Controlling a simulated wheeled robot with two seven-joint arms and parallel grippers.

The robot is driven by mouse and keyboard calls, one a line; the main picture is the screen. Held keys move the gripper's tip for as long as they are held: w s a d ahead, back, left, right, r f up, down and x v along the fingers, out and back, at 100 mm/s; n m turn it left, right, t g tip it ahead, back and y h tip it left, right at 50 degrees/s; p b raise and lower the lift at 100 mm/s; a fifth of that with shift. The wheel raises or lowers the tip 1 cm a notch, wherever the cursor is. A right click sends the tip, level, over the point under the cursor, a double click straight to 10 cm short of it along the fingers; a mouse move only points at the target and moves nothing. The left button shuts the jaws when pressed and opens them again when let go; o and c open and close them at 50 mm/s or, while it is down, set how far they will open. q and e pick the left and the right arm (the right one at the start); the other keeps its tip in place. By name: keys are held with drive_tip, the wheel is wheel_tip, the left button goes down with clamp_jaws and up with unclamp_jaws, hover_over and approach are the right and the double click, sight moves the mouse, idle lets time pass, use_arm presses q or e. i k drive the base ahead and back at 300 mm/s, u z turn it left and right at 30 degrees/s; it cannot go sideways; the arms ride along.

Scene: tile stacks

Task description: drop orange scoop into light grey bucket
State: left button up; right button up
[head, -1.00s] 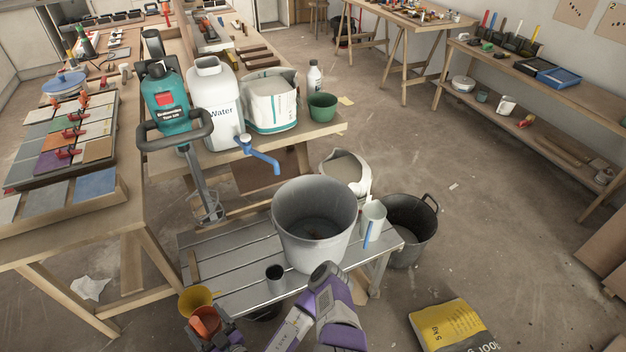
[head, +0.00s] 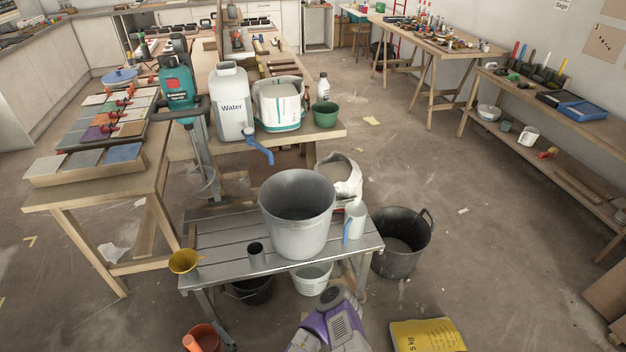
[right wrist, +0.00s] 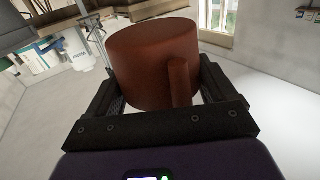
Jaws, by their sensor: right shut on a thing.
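The orange scoop (head: 203,337) shows at the bottom edge of the head view, left of and below the bench. In the right wrist view the scoop (right wrist: 152,62) looks reddish brown and sits between the fingers of my right gripper (right wrist: 157,84), which is shut on it. Its handle points toward the wrist camera. In the head view most of the right gripper is cut off by the lower edge. The large light grey bucket (head: 297,222) stands upright on the slatted grey bench, apart from the scoop. My left gripper is not in view.
A whitish pail (head: 312,280) is underneath. A black tub (head: 402,243) and a yellow bag (head: 427,336) are on the floor to the right.

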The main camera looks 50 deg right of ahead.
sight(296, 217)
drive_tip(key=u, duration=1.05)
drive_tip(key=k, duration=0.1)
drive_tip(key=z, duration=2.2)
drive_tip(key=i, duration=0.85)
drive_tip(key=z, duration=0.05)
